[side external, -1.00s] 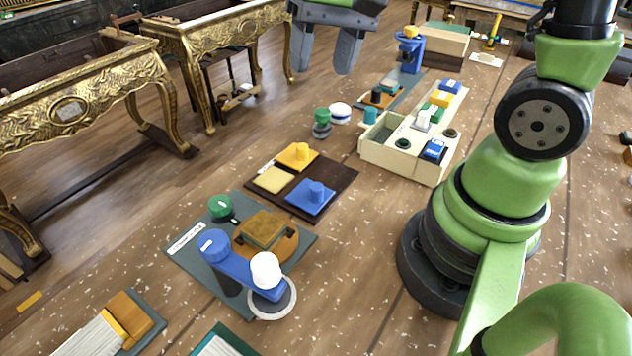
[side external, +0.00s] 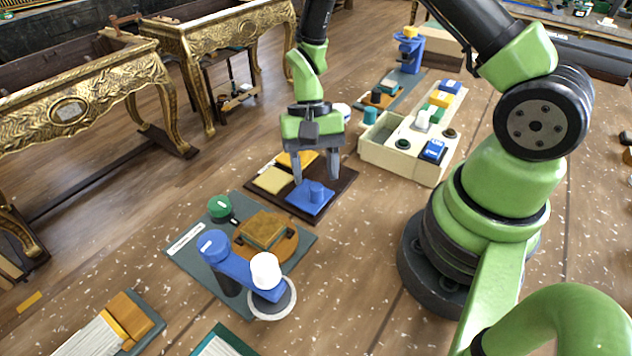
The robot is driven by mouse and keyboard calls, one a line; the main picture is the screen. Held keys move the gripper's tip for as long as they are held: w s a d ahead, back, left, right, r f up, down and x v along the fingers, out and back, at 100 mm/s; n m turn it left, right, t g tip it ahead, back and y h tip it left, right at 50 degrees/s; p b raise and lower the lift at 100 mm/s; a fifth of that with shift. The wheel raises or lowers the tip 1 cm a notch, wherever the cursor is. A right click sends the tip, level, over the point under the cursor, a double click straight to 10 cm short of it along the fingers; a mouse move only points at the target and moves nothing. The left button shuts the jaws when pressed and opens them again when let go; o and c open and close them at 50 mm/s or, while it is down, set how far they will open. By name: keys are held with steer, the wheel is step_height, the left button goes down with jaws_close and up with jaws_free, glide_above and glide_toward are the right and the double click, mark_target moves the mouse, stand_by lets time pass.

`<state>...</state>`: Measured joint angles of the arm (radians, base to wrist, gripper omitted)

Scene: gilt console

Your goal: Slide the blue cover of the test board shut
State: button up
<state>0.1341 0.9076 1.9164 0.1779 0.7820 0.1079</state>
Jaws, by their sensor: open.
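The test board is a dark brown board (side external: 345,186) lying on the speckled floor-like surface at mid-picture. The blue cover (side external: 309,198), a square plate with a round knob, lies on its near right part. A yellow cover (side external: 291,160) with its knob hidden behind my gripper lies at the far side, and a pale yellow pad (side external: 272,180) lies at the left. My gripper (side external: 315,180) points down over the board, its fingers apart, one on each side above the blue knob. Whether the fingertips touch the cover cannot be told.
A grey board with a blue lever arm (side external: 240,268), white ball and green knob stands close in front. A cream box (side external: 400,165) with switches stands right of the board. A blue stand (side external: 409,52) is farther back. Gilt tables line the left.

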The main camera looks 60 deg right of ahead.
steer(key=shift+x, duration=1.4)
jaws_close()
steer(key=shift+w, duration=4.55)
jaws_free()
steer(key=shift+r, duration=0.1)
steer(key=v, duration=0.9)
steer(key=shift+r, duration=0.35)
